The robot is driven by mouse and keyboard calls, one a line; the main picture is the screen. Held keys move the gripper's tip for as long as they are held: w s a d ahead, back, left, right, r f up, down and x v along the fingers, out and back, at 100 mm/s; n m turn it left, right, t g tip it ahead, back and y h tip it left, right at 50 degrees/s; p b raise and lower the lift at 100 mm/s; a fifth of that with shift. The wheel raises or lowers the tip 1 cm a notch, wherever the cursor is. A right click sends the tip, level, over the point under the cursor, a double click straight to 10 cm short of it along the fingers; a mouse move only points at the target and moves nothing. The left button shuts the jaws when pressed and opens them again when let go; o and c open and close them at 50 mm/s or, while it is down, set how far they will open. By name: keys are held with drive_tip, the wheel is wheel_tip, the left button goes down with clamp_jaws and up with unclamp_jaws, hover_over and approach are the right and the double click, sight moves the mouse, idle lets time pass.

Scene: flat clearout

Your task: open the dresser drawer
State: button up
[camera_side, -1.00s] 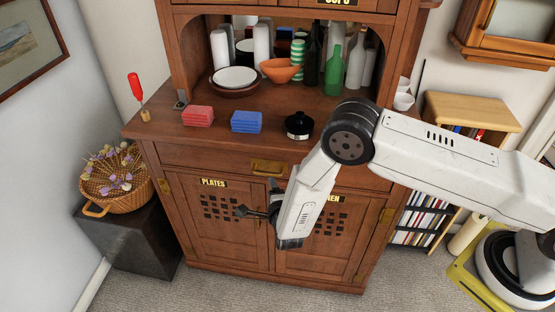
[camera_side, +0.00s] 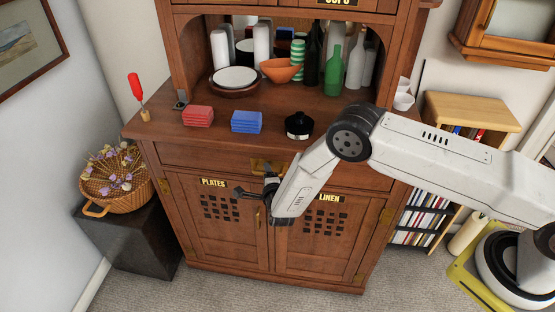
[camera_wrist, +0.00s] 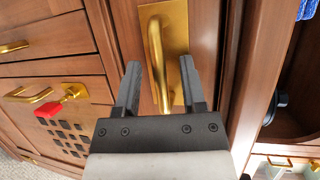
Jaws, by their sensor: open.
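The wooden dresser (camera_side: 190,255) stands in the middle of the side view. Its wide drawer (camera_side: 205,158) is shut, above the doors labelled PLATES and LINEN. The drawer's brass handle (camera_side: 262,164) is partly hidden by my gripper (camera_side: 257,187) in the side view. In the wrist view the brass handle (camera_wrist: 156,55) lies lengthwise between the two fingers of my gripper (camera_wrist: 160,70). The fingers are apart, one on each side of the handle bar, with space left at both sides. I cannot tell how deep the fingertips reach.
A basket (camera_side: 113,184) sits at left, a bookshelf (camera_side: 470,110) at right. The carpet before the dresser is clear.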

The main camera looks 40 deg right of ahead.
drive_tip(key=shift+w+d, duration=0.1)
drive_tip(key=shift+w, duration=0.1)
drive_tip(key=shift+c, duration=0.2)
clamp_jaws()
idle(1.3)
